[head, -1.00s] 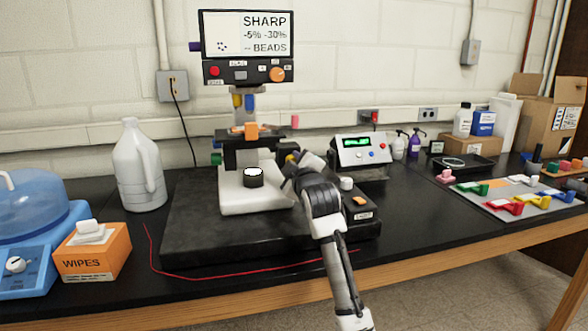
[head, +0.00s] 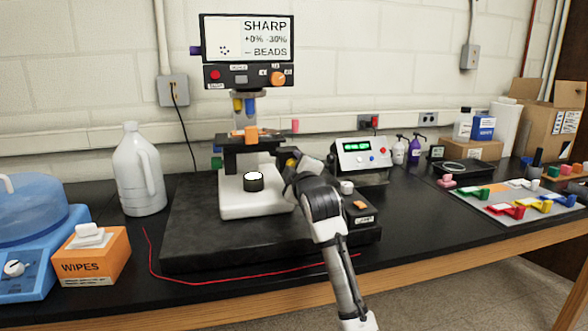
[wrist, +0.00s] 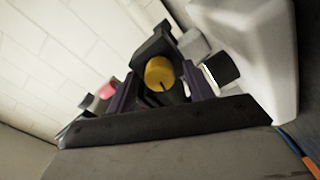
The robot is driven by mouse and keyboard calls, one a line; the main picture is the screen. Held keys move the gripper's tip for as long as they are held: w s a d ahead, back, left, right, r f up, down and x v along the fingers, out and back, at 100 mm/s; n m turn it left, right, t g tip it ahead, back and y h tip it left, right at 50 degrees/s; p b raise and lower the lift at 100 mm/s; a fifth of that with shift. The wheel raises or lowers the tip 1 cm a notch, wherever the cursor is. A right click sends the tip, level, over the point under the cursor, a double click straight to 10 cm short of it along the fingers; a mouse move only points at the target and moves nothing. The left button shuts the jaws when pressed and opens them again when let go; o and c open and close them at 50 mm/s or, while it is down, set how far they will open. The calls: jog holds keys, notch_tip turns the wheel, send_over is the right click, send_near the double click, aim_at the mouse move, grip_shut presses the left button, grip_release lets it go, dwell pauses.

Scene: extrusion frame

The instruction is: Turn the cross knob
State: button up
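A yellow knob (wrist: 160,72) with a dark line on its face is on the right side of the microscope stage (head: 250,140). It also shows in the head view (head: 291,162), partly hidden by my gripper. My gripper (wrist: 161,78) has one finger on each side of the knob. Narrow gaps seem to show between the fingers and the knob, so I see it open around the knob, not clamped. The microscope screen (head: 247,38) reads "SHARP", "+0% -30%" and an arrow with "BEADS".
The microscope's white base (head: 255,206) and a round black-and-white piece (wrist: 221,69) are close to my gripper. A readout box (head: 361,155) stands right of it. A green knob (head: 216,162) is on the stage's left. A white jug (head: 138,170) stands further left.

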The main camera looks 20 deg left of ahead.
jog(key=b+v, duration=0.3)
jog(key=v, duration=1)
jog(key=shift+s+d, duration=0.3)
